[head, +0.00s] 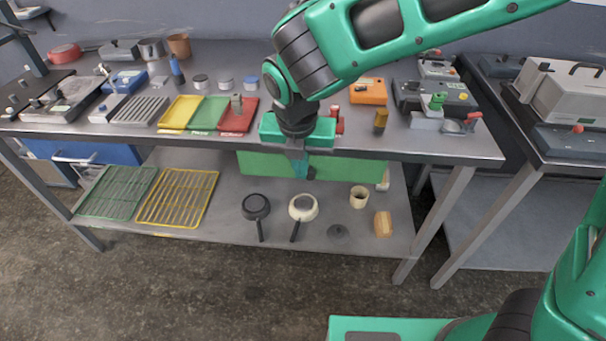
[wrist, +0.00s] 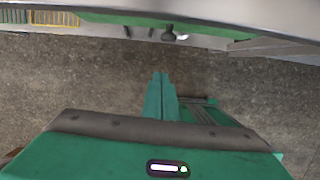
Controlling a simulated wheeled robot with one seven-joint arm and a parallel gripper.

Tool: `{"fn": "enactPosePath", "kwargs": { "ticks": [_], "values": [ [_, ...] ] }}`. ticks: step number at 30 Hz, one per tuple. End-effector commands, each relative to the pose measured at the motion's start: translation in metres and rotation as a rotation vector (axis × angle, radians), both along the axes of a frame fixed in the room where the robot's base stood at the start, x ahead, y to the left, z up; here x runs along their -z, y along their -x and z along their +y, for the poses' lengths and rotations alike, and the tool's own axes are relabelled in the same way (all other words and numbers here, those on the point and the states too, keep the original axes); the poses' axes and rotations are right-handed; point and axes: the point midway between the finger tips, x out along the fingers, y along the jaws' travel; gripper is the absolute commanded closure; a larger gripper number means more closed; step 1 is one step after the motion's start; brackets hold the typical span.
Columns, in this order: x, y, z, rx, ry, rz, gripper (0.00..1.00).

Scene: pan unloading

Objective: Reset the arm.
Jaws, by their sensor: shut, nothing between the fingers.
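My gripper (head: 300,168) hangs from the green arm at the front edge of the long grey workbench (head: 440,146) in the head view. Its fingers point down and are closed together with nothing between them. In the wrist view the closed green fingers (wrist: 160,95) stand over bare floor. On the lower shelf are a dark pan (head: 256,206) and a cream pan (head: 303,207), both with dark handles toward the front. They show small at the top of the wrist view.
The bench top holds yellow, green and red trays (head: 237,116), an orange box (head: 368,91) and several tools. The lower shelf carries green and yellow racks (head: 178,198), a beige cup (head: 359,197) and a wooden block (head: 383,224). A second bench stands at right. Floor (head: 200,290) in front is clear.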

Motion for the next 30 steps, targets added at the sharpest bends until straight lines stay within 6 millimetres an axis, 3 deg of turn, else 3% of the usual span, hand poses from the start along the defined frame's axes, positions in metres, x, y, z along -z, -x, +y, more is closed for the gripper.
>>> {"fn": "enactPosePath", "kwargs": {
  "ticks": [9, 13, 17, 21, 26, 30],
  "values": [
    [-0.011, 0.002, -0.002, 0.009, 0.000, 0.001, 1.00],
    [-0.016, -0.007, -0.028, 0.141, -0.016, 0.002, 1.00],
    [-0.027, -0.021, -0.088, 0.463, -0.056, 0.000, 1.00],
    [-0.039, -0.024, -0.168, 0.904, -0.113, -0.006, 1.00],
    [-0.048, -0.010, -0.251, 1.411, -0.180, -0.020, 1.00],
    [-0.053, 0.017, -0.315, 1.854, -0.235, -0.035, 1.00]
  ]
}}
